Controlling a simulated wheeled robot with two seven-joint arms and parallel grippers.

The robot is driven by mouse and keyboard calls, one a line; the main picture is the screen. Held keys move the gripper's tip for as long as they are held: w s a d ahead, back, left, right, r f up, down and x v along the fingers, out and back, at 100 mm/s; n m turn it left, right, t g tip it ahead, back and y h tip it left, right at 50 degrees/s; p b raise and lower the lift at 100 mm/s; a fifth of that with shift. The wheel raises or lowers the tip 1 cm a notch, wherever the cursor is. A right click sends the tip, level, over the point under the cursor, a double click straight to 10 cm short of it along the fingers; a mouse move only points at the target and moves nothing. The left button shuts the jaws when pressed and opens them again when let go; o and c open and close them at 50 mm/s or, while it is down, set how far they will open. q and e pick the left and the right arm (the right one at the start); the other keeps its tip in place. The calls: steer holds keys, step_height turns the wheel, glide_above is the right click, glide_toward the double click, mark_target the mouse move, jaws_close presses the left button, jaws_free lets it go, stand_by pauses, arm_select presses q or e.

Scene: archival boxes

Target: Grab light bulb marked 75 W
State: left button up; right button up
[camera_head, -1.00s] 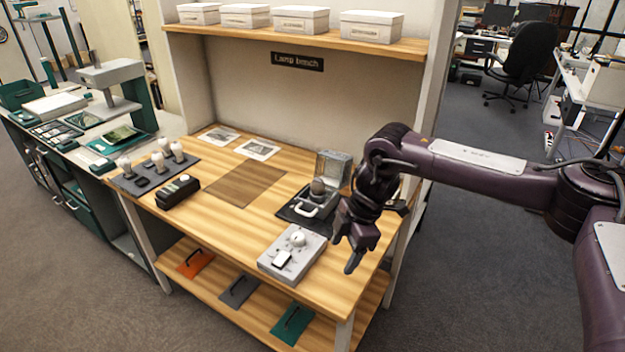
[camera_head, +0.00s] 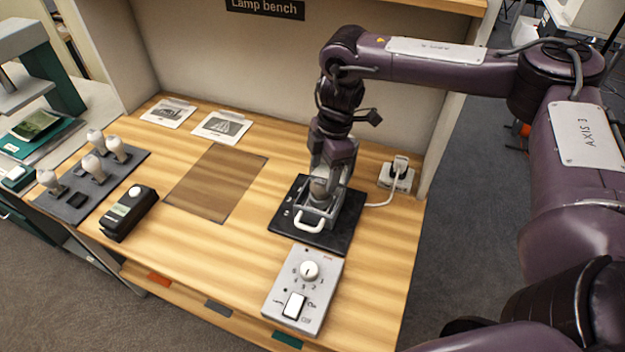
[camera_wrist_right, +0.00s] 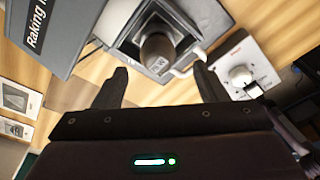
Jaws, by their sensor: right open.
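A round bulb (camera_head: 318,189) sits in a grey square holder on a black base plate (camera_head: 333,239); it looks dark from above in the right wrist view (camera_wrist_right: 157,48). Several pale bulbs, including a front one (camera_head: 47,179) and a rear one (camera_head: 96,139), stand in a dark rack (camera_head: 98,190) on the left. My right gripper (camera_head: 326,176) is over the holder. In the wrist view its open fingers (camera_wrist_right: 163,85) are either side of the line to the bulb, with nothing between them. My left gripper is not visible.
A control box with dial (camera_head: 303,288) lies in front of the holder. A black device (camera_head: 128,213) stands beside the rack. A plugged-in outlet (camera_head: 397,176) and white cable are at right. A brown mat (camera_head: 215,183) lies clear mid-bench. A labelled grey panel (camera_wrist_right: 60,30) shows in the wrist view.

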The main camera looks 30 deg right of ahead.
mark_target(322, 181)
steer(key=f, duration=0.1)
steer(key=f+p, duration=0.1)
steer(key=f, duration=0.1)
steer(key=shift+s, duration=0.2)
steer(key=f, duration=0.2)
steer(key=shift+w+a+f+p, duration=0.25)
steer(key=shift+w+f+p, duration=0.05)
steer(key=shift+w, duration=0.05)
steer(key=shift+f, duration=0.4)
steer(key=c, duration=0.5)
steer(key=shift+c, duration=1.2)
steer(key=c, duration=0.3)
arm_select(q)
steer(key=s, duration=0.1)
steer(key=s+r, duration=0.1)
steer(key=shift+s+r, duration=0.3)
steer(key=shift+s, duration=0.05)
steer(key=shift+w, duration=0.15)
arm_select(e)
steer(key=shift+r, duration=0.1)
